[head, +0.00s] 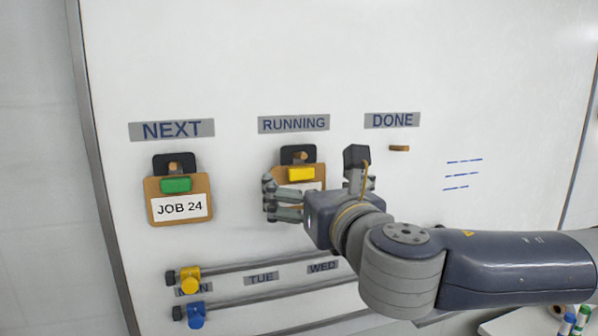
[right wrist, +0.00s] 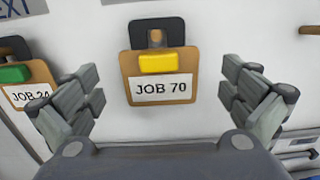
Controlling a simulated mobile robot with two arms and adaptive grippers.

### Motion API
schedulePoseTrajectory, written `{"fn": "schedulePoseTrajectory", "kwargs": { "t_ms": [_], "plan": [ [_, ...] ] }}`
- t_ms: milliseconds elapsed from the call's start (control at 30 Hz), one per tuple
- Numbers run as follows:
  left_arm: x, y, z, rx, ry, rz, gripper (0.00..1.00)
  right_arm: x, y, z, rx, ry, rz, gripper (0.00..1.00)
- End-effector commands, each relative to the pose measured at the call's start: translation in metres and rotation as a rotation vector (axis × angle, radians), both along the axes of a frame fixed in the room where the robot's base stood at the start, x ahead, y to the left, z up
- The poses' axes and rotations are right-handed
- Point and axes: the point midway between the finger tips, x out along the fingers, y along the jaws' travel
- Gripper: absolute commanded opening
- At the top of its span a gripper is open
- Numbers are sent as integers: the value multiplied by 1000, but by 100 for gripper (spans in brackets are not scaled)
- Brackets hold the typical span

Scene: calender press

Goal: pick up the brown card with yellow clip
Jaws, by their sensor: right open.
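The brown card with yellow clip (head: 302,174) hangs on a peg under the RUNNING label, partly hidden by my right gripper in the head view. In the right wrist view the card (right wrist: 160,78) reads JOB 70 and hangs upright between the open fingers, apart from both. My right gripper (head: 282,200) is open and empty in front of the card; its fingers also show in the right wrist view (right wrist: 163,108). My left gripper is not in view.
A brown card with green clip (head: 178,190), JOB 24, hangs to the left under NEXT. A bare peg (head: 399,148) sticks out under DONE. Below, rails (head: 250,264) carry a yellow slider (head: 190,280) and a blue slider (head: 196,315). Markers (head: 580,318) lie at the lower right.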

Motion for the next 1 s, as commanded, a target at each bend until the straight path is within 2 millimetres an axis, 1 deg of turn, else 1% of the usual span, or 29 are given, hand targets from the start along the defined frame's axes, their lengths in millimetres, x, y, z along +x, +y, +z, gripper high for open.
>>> {"fn": "schedulePoseTrajectory", "kwargs": {
  "t_ms": [133, 267, 400, 533, 733, 767, 800, 900, 1000],
  "plan": [
    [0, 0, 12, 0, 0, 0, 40, 10, 4, 5, 1, 3, 0, 100],
    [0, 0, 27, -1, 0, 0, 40, 26, 9, 10, 0, 2, -1, 100],
    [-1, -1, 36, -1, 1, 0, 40, 43, 15, 8, 2, 2, -1, 100],
    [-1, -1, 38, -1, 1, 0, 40, 50, 17, 5, 2, 2, -1, 100],
    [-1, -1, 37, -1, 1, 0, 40, 50, 17, 5, 2, 1, -1, 100],
    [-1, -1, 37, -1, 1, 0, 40, 50, 17, 5, 2, 1, -1, 95],
    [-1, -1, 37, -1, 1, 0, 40, 50, 17, 5, 2, 1, -1, 86],
    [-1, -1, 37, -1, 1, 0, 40, 50, 17, 5, 2, 1, -1, 66],
    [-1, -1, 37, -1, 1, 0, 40, 50, 17, 5, 2, 1, -1, 65]
  ]
}}
